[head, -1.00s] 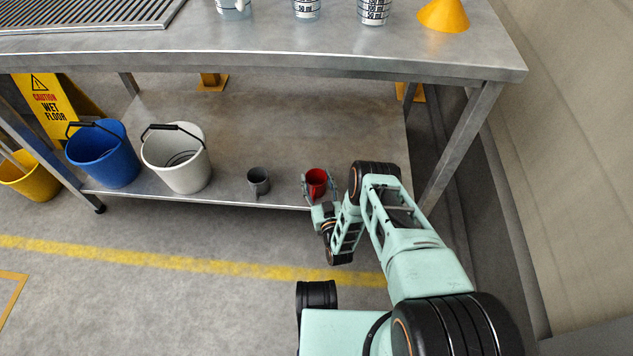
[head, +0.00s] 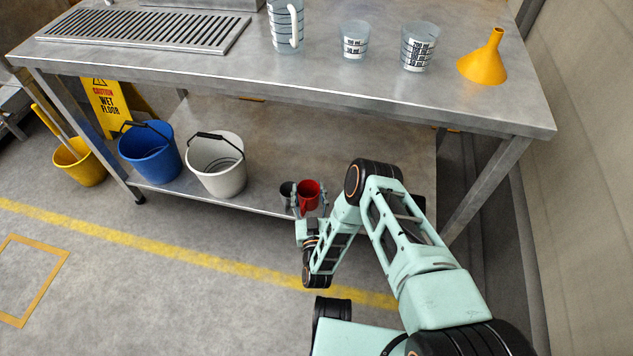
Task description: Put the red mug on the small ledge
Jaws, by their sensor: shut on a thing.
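The red mug (head: 309,191) is between the fingers of my gripper (head: 310,203), at the front edge of the table's lower shelf. My gripper is shut on the mug, which looks upright. It seems to be raised above the shelf, but I cannot tell how far. I cannot pick out a small ledge in this view.
A white bucket (head: 218,172) and a blue bucket (head: 148,157) stand on the lower shelf (head: 265,140). The steel table top (head: 330,82) above bears measuring cups and a yellow funnel (head: 485,62). A table leg (head: 485,190) stands right of my arm.

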